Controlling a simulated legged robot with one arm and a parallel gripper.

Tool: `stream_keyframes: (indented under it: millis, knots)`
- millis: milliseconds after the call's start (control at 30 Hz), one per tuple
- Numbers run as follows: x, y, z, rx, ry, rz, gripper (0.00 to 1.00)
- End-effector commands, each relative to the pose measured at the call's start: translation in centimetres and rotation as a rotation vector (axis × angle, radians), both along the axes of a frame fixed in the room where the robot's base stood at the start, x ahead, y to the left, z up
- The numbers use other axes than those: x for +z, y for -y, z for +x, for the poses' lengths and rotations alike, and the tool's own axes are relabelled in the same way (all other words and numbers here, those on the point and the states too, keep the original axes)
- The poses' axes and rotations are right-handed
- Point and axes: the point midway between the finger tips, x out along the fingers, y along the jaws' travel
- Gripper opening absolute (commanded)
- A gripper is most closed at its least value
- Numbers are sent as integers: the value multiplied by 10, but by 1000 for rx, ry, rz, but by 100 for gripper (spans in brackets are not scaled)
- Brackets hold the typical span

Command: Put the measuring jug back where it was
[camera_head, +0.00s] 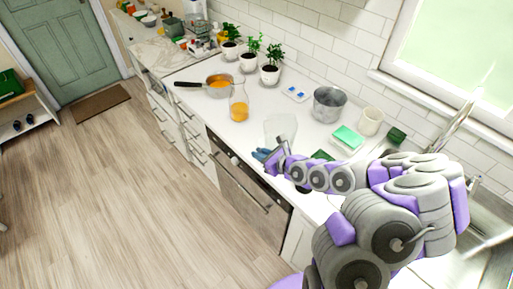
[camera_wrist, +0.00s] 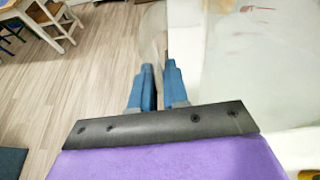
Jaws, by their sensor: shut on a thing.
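A clear, see-through measuring jug (camera_head: 280,129) is at the counter's front edge in the head view. My gripper (camera_head: 263,154), with blue fingers, is at its lower front side. In the wrist view the fingers of my gripper (camera_wrist: 158,72) are close together on a thin part of the clear jug (camera_wrist: 152,38), likely its handle. The jug's clear body fills much of the right of that view. It looks empty and roughly upright. Whether its base touches the counter is hard to tell.
A glass with orange contents (camera_head: 239,107) and a pan of orange food (camera_head: 218,86) stand left of the jug. A metal pot (camera_head: 328,104), a cream cup (camera_head: 371,121) and a green-and-white sponge-like block (camera_head: 347,138) stand to the right. Potted plants (camera_head: 270,75) line the wall.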

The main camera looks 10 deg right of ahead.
Motion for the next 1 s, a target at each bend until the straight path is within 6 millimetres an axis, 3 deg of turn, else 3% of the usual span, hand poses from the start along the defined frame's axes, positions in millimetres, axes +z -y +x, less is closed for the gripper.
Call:
stream_keyframes:
  millis: [600,833,1000]
  knots:
    - [-7,0,77,0,2,-5,0]
    - [-11,-2,84,1,-1,1,0]
    - [-31,-2,84,-1,0,3,0]
